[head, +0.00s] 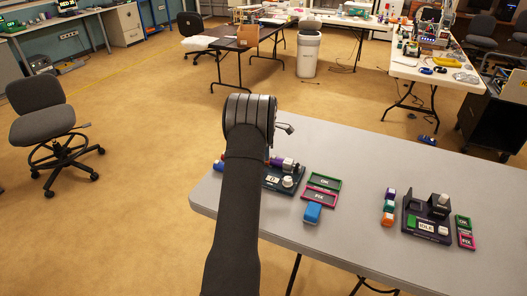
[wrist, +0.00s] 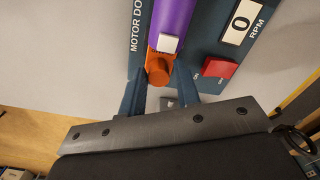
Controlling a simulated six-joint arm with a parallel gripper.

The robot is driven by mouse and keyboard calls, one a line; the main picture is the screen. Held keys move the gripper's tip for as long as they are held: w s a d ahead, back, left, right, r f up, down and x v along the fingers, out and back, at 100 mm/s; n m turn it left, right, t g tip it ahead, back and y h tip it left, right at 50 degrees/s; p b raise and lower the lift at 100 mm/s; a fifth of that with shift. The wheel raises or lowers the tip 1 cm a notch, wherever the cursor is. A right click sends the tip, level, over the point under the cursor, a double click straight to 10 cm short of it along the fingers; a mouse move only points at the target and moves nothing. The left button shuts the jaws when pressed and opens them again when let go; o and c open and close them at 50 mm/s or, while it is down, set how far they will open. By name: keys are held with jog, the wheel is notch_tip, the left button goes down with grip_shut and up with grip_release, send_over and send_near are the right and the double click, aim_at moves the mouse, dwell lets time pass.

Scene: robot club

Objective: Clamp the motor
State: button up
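The purple motor (wrist: 172,14) lies on the dark blue motor dock (wrist: 212,40) in the wrist view, with a white square on its near end. An orange clamp piece with a round knob (wrist: 158,70) sits just below that end. My gripper (wrist: 165,82) has its two dark fingers on either side of the orange knob, apart from each other; contact with it is unclear. In the head view my arm hides part of the dock (head: 270,187), and the motor (head: 285,163) shows to the right of the arm. My fingers are hidden there.
The dock has a display reading 0 RPM (wrist: 240,22) and a red switch (wrist: 219,68). Green OK (head: 322,181) and pink FIX (head: 320,192) trays and a blue block (head: 312,212) lie to the right.

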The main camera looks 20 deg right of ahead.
jog(key=shift+o, duration=1.1)
jog(key=shift+r, duration=0.2)
notch_tip(320, 180, up, 17)
notch_tip(320, 180, down, 18)
jog(key=shift+r, duration=0.25)
jog(key=shift+w+a, duration=0.15)
